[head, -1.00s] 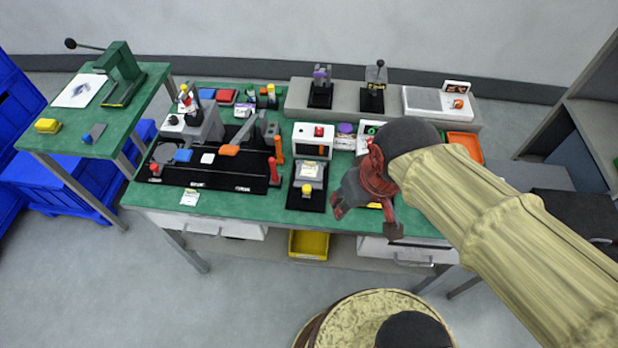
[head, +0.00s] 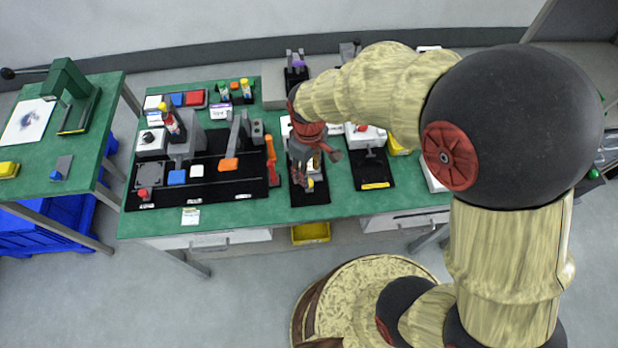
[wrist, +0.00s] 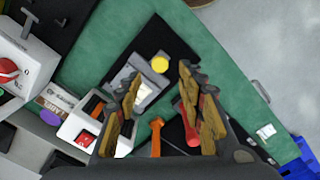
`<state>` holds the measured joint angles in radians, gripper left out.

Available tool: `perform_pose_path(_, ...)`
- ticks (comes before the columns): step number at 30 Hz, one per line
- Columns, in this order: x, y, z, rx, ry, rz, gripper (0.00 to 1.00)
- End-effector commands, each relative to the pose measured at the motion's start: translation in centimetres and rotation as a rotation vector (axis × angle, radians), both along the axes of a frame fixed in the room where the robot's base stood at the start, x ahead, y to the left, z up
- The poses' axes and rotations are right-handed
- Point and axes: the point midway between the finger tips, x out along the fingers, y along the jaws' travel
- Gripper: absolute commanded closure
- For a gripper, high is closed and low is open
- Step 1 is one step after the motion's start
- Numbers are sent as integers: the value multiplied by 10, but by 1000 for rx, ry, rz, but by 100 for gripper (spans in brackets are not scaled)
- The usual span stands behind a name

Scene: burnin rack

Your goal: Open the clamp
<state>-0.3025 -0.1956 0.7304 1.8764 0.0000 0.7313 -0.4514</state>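No part is labelled as a clamp; the lever-like parts here are an orange handle (wrist: 156,136) and a red handle (wrist: 189,122) in the wrist view. The orange handle (head: 270,150) also shows in the head view, at the right end of the large black mat. A grey fixture (wrist: 127,76) with a yellow knob (wrist: 160,64) stands on a small black mat, beyond the fingers in the wrist view. My gripper (wrist: 161,75) is open with nothing between its fingers. In the head view my gripper (head: 304,168) hangs over this fixture and hides most of it.
The large black mat (head: 220,190) at left carries a grey machine (head: 190,135) and coloured blocks. A white box with a red button (wrist: 82,135) stands beside the fixture. The green bench front (head: 220,220) is mostly clear.

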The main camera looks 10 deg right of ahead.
Motion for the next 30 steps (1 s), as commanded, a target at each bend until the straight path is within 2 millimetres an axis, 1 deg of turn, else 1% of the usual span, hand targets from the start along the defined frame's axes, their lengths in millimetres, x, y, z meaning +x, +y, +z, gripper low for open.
perform_pose_path(1, -1, 0, -11, -1, 2, 0, 61)
perform_pose_path(6, 0, 0, -37, 0, 0, -2, 61)
perform_pose_path(9, 0, 0, -48, -1, 1, -2, 61)
perform_pose_path(12, 0, 0, -54, 1, -1, -2, 61)
perform_pose_path(22, 0, 0, -56, 0, -1, -3, 61)
perform_pose_path(30, 0, 0, -56, 1, -1, -3, 76)
